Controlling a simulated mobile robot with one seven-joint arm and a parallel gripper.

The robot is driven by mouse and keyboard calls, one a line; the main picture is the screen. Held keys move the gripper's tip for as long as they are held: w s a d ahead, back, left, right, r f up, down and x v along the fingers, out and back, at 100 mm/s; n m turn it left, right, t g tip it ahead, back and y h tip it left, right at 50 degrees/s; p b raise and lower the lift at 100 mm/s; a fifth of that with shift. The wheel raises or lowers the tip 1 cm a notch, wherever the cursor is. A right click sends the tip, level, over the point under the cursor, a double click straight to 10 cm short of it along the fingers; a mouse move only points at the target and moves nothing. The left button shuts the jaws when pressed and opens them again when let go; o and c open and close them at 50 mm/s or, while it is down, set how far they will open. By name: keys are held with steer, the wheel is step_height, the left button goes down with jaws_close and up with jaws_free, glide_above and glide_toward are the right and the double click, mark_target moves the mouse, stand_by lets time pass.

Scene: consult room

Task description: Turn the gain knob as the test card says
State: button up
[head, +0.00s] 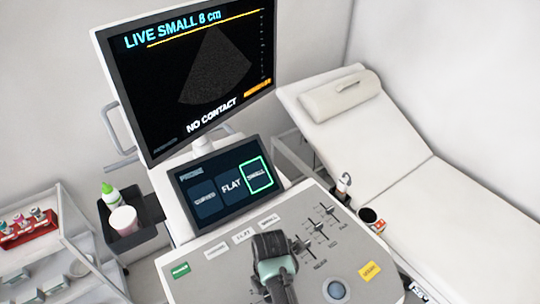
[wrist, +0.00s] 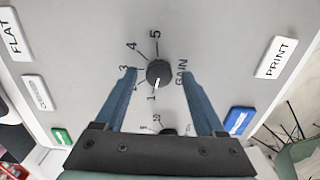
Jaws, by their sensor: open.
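The gain knob (wrist: 158,73) is a round black knob on the grey console panel, ringed by the numbers 1 to 5 and the word GAIN. Its white mark points toward the bottom of the wrist view, near the 1. My gripper (wrist: 158,75) is open, with one blue finger on each side of the knob. I cannot tell whether the fingers touch it. In the head view my arm's dark and green end hangs over the console (head: 215,262) and hides part of it. I cannot make out a test card in either view.
A second knob (wrist: 168,131) lies just below the gain knob, partly behind my gripper. A PRINT label (wrist: 275,57) and a blue button (wrist: 238,121) are at right. The monitor (head: 195,75) reads LIVE SMALL 8 cm, NO CONTACT; the touchscreen (head: 205,212) has SMALL framed green.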

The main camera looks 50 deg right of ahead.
steer(key=shift+f, duration=0.3)
jaws_close()
